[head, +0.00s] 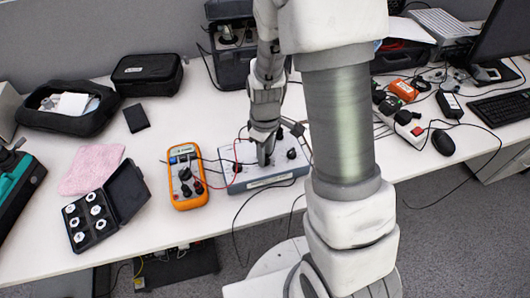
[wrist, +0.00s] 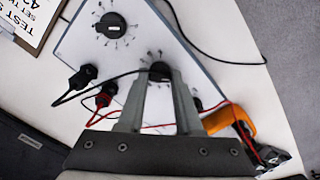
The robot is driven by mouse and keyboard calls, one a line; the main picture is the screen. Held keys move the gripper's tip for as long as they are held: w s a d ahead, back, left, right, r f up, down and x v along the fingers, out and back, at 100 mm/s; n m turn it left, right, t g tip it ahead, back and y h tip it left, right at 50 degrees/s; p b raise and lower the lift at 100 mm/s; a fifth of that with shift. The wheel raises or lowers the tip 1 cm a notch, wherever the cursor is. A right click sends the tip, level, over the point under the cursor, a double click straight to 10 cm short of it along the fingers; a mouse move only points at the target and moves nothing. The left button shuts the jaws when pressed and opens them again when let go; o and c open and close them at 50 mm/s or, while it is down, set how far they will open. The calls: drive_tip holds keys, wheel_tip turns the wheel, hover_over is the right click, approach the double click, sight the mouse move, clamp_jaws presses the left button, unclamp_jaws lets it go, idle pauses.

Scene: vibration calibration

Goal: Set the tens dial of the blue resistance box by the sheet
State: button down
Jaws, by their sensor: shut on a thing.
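The resistance box (head: 270,181) has a light top panel and blue-grey sides and stands near the table's front edge. In the wrist view its panel (wrist: 210,75) carries a black dial (wrist: 110,25) at the upper left and a middle dial (wrist: 160,68) at my fingertips. A further dark knob is partly hidden behind my right finger. My gripper (head: 266,160) points down onto the box. In the wrist view my gripper (wrist: 160,78) is shut on the middle dial. The dial markings are too small to read. The sheet (wrist: 32,18) lies beside the box, partly cut off, showing "TEST S" and "42".
Black and red plugs (wrist: 83,76) with leads stand in the panel beside my fingers. An orange multimeter (head: 187,176) lies left of the box. A black case of white pieces (head: 105,207) and a pink cloth (head: 92,168) lie farther left. A power strip (head: 409,128) is at right.

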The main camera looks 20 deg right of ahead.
drive_tip(key=m, duration=0.5)
drive_tip(key=shift+p, duration=0.3)
drive_tip(key=m+p, duration=0.1)
drive_tip(key=m, duration=0.5)
idle(0.5)
drive_tip(key=c, duration=0.6)
unclamp_jaws()
drive_tip(key=shift+r, duration=0.1)
wheel_tip(320, 180, up, 17)
drive_tip(key=p, duration=0.3)
drive_tip(key=shift+r+p, duration=0.15)
drive_tip(key=shift+p, duration=0.25)
